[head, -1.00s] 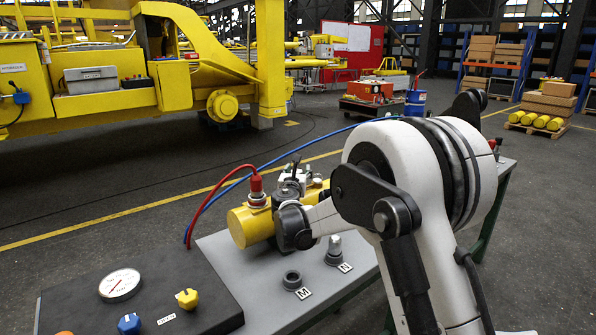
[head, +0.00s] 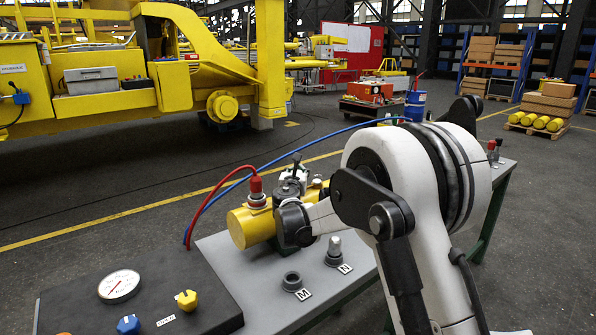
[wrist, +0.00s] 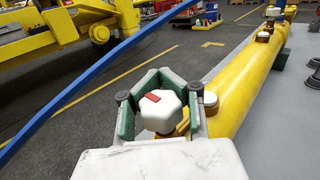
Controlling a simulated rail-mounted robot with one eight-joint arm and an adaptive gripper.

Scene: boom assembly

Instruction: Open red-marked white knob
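The white knob (wrist: 160,111) with a red mark on its top is in the middle of the wrist view. It sits beside the yellow cylinder (wrist: 235,92). My gripper (wrist: 160,105) is around the knob, with a dark green finger on either side. Narrow gaps seem to show between the fingers and the knob, so it looks open, not clamped. In the head view, my gripper (head: 293,190) is over the yellow cylinder (head: 250,226), and my arm hides much of this area; the knob cannot be made out clearly there.
A blue hose (wrist: 85,90) crosses the left of the wrist view. A red hose (head: 222,187) joins the cylinder's near end. The grey table (head: 255,290) carries sockets marked M and N. A dark panel (head: 70,280) holds a gauge, a blue knob and a yellow knob.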

